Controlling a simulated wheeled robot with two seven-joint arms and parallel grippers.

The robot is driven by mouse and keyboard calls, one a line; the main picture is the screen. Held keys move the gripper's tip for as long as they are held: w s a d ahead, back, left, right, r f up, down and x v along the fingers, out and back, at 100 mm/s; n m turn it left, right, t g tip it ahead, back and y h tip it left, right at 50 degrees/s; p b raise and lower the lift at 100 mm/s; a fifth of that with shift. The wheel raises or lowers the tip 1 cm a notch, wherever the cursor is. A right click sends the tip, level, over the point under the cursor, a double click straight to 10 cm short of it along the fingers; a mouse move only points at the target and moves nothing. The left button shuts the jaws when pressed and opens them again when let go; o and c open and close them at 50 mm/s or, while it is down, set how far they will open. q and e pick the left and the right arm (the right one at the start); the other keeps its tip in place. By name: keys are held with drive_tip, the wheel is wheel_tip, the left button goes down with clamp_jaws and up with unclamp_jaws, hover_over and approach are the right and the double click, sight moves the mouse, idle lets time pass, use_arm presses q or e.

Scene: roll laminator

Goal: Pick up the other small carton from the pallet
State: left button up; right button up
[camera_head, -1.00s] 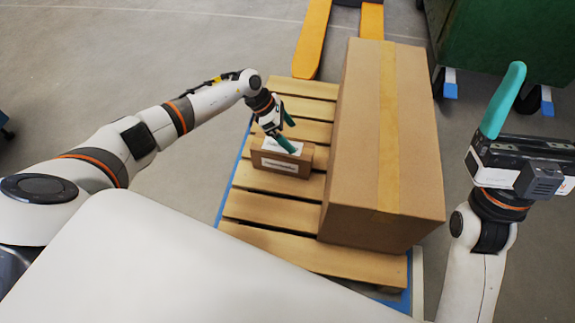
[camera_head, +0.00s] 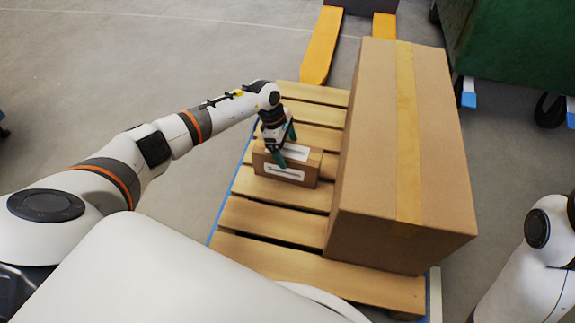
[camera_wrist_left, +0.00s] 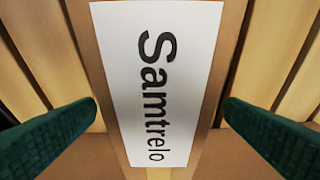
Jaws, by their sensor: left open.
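The small brown carton (camera_head: 313,174) with white labels stands on the wooden pallet (camera_head: 262,217), left of a much larger carton. My left gripper (camera_head: 285,146) is over it, pointing down with its teal fingers apart. In the left wrist view the carton's labelled top (camera_wrist_left: 155,85), printed "Samtrelo", lies between the two fingers of the left gripper (camera_wrist_left: 161,105). A gap shows on each side, so the fingers do not touch the carton there. My right gripper is out of the picture; only part of that arm shows at the lower right.
The large taped carton (camera_head: 375,150) fills the pallet's right side, close to the small carton. Yellow forks (camera_head: 321,45) lie beyond the pallet. A green wheeled container (camera_head: 520,45) stands at the upper right. Bare slats lie in front of the small carton.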

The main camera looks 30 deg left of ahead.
use_arm(q)
drive_tip(key=b+x, duration=0.1)
drive_tip(key=x, duration=0.2)
drive_tip(key=shift+s+f, duration=0.1)
drive_tip(key=shift+f, duration=0.15)
drive_tip(key=shift+r, duration=0.1)
drive_tip(key=c, duration=1.5)
